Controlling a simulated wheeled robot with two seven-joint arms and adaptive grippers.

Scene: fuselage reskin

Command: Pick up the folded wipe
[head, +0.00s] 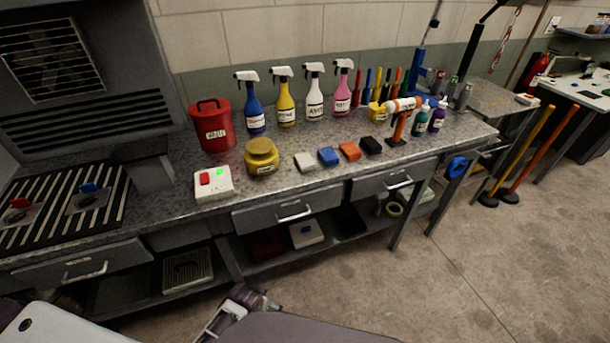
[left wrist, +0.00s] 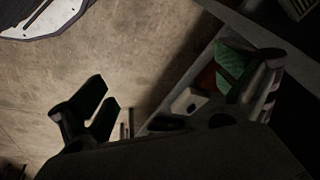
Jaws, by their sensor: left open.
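I cannot surely pick out a folded wipe. The likeliest is a small pale grey folded-looking pad (head: 304,162) lying flat on the workbench (head: 200,170), left of a blue pad (head: 328,156), an orange pad (head: 349,151) and a black pad (head: 371,145). My left gripper (head: 236,305) is low in front of the bench, below its top and apart from these pads. In the left wrist view, its dark fingers (left wrist: 185,88) are spread, with nothing held between them. My right gripper is not in view.
A yellow jar (head: 261,157), a white box with a red button (head: 213,183) and a red can (head: 212,127) stand left of the pads. Several spray bottles stand behind. Drawers with handles (head: 295,212) and a lower shelf with a white box (head: 306,233) face me.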

